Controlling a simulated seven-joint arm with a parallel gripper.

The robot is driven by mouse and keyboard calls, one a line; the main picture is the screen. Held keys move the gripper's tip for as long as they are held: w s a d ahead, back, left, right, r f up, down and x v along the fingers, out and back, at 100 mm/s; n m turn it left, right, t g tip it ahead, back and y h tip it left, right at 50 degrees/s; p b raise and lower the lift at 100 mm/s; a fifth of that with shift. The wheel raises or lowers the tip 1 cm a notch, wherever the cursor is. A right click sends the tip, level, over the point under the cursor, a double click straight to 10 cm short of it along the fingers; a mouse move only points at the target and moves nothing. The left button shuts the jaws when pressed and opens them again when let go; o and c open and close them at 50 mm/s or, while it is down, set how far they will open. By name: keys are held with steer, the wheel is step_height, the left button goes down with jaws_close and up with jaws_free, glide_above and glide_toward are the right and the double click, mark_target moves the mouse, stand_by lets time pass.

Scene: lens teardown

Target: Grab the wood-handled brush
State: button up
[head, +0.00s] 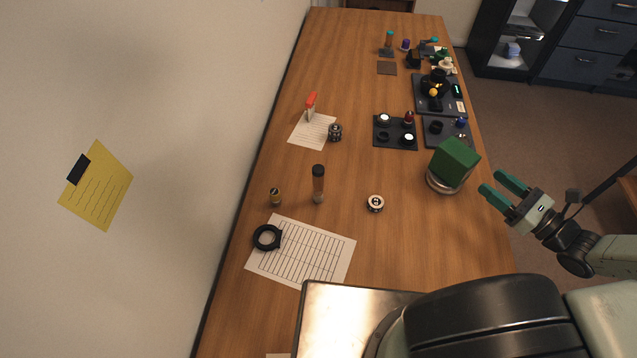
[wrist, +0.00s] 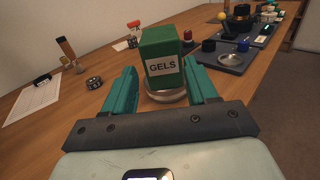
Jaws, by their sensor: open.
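My gripper (head: 492,183) is open and empty, with its teal fingers apart, off the table's right edge. In the wrist view my gripper (wrist: 163,84) frames a green box labelled GELS (wrist: 161,62) beyond its fingers. A slim upright piece with a dark upper part and brownish lower part (head: 318,185) stands mid-table, well left of my gripper; it may be the wood-handled brush, but I cannot be sure. A tan, brush-like upright piece (wrist: 67,48) shows at the left in the wrist view.
The green box (head: 454,162) sits on a round metal dish (head: 441,186) near the right edge, between my gripper and the table's middle. Dark trays (head: 381,146) with lens parts lie beyond. A lined sheet (head: 325,255) bears a black ring (head: 267,238). The middle wood is mostly clear.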

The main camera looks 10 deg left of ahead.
mark_target(323, 176)
step_height(323, 176, up, 13)
steer(key=s+a+n+g+y, duration=0.2)
steer(key=a+g, duration=0.1)
steer(key=a, duration=1.4)
steer(key=s+a+n+g+y, duration=0.2)
steer(key=s+a, duration=0.1)
steer(key=a, duration=1.3)
step_height(323, 176, down, 12)
steer(key=f, duration=0.1)
steer(key=x, duration=0.8)
steer(key=shift+s+r, duration=0.1)
steer(key=c, duration=1)
steer(key=shift+c, duration=0.2)
